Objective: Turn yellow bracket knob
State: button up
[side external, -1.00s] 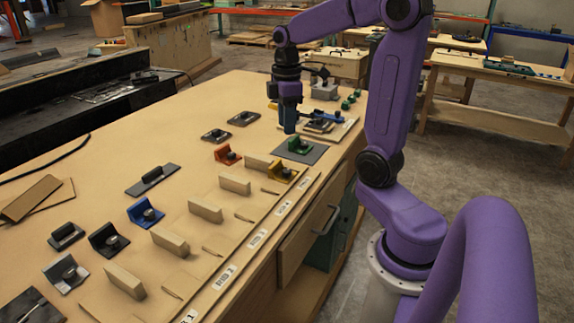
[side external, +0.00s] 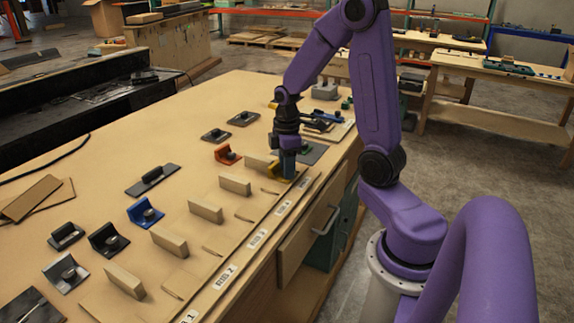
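The yellow bracket (side external: 274,168) sits on the wooden bench near its right edge, partly hidden behind my gripper. Its knob is hidden from this view. My gripper (side external: 288,172) points straight down at the bracket, with its fingertips at or just in front of it. I cannot tell whether the fingers touch the knob or how far apart they are.
An orange bracket (side external: 228,155) stands left of the yellow one, and a blue bracket (side external: 145,213) is farther down the bench. Wooden blocks (side external: 235,185) stand in a row near the brackets. A grey plate (side external: 314,152) lies just behind my gripper.

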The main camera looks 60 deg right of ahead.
grip_shut()
